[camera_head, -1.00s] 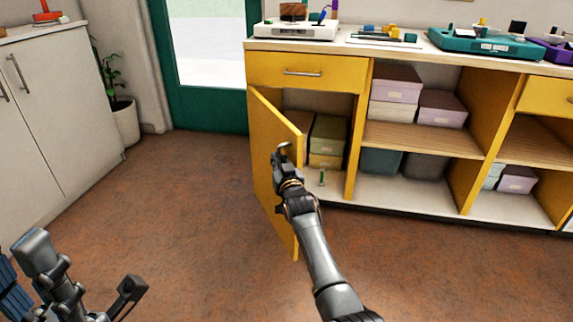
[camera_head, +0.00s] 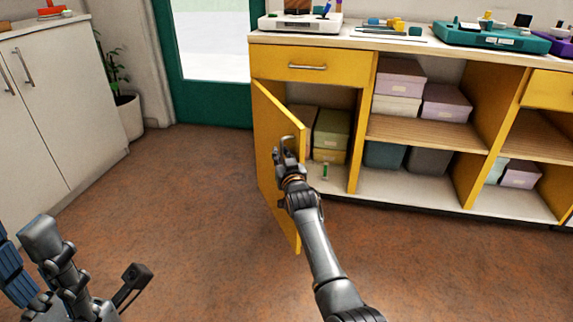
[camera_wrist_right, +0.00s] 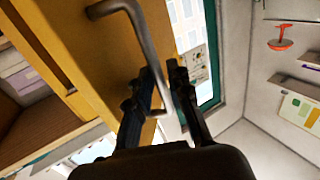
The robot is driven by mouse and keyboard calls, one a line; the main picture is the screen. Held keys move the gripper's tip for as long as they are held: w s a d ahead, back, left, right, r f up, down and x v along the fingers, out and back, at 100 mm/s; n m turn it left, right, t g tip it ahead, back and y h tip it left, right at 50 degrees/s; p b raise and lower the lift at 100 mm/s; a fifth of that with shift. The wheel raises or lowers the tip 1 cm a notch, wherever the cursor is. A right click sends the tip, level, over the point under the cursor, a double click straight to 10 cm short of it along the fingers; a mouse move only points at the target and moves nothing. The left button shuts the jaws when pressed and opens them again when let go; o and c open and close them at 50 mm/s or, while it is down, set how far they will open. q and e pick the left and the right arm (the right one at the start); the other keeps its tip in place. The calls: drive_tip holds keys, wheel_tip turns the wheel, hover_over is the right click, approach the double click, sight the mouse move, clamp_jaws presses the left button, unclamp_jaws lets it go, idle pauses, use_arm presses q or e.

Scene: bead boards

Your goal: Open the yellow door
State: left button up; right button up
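The yellow door (camera_head: 277,165) is the hinged front of the cabinet's left compartment. It stands well open, swung out toward me and to the left, and also shows in the right wrist view (camera_wrist_right: 95,60). My right gripper (camera_head: 286,150) is at the door's free edge. In the right wrist view, the fingers of my right gripper (camera_wrist_right: 163,75) are closed around the grey bar handle (camera_wrist_right: 140,28), which passes between them. The fingertips look in contact with it. Part of my left arm and hand (camera_head: 45,250) shows at the lower left; its finger opening cannot be made out.
The yellow cabinet (camera_head: 357,143) holds storage boxes, with green boxes (camera_head: 331,130) behind the door. Boards and tools stand on its top. A white cupboard (camera_head: 75,100) and a plant pot (camera_head: 129,118) stand at the left. The brown floor (camera_head: 190,190) left of the door is clear.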

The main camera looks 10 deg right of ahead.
drive_tip(key=s, duration=1.1)
drive_tip(key=shift+s, duration=0.4)
drive_tip(key=shift+f, duration=0.1)
